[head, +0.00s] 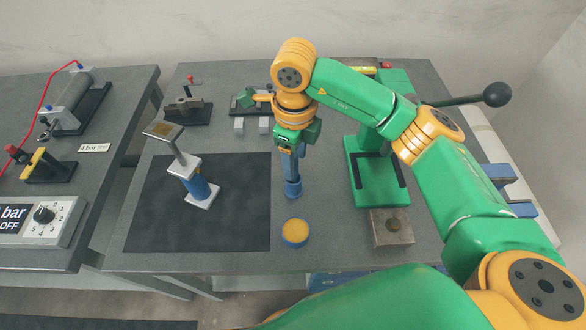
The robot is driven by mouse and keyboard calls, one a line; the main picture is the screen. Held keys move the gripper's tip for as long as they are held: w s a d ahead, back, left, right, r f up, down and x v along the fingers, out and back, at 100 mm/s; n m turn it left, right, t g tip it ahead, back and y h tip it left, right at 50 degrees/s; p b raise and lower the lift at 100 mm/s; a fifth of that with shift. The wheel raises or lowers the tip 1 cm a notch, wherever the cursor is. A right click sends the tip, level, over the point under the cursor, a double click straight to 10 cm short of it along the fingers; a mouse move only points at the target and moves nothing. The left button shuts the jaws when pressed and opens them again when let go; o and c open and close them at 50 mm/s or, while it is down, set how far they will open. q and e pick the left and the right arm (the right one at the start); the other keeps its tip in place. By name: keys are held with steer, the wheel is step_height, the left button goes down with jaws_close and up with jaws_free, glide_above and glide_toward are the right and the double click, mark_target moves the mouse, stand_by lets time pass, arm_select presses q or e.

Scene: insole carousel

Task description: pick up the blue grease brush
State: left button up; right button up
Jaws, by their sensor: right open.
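The blue grease brush (291,166) stands upright on the grey bench, with its lower end at a wider round blue base or cup (293,188). I cannot tell where the brush ends and this base begins. My right gripper (290,149) points down directly over the brush, with its jaws open at the brush's upper end. The top of the brush is hidden by the gripper, and contact cannot be made out. My left gripper is not in view.
A round tin with a yellow top (295,231) stands in front of the brush. A blue-and-white stand (198,188) is on the black mat (150,225) to the left. A green press (362,190) with a black lever (465,99) and a metal block (385,238) are right.

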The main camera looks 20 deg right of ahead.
steer(key=f, duration=0.4)
steer(key=shift+w+p, duration=0.3)
steer(key=shift+p, duration=0.1)
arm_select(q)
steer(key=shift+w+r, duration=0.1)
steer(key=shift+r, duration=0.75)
arm_select(e)
steer(key=shift+s+a+r, duration=0.1)
jaws_close()
steer(key=shift+r, duration=0.1)
steer(key=shift+r, duration=0.35)
step_height(320, 180, up, 8)
steer(key=shift+r+b, duration=0.1)
steer(key=shift+b, duration=0.7)
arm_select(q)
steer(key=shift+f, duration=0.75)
arm_select(e)
steer(key=shift+r, duration=0.5)
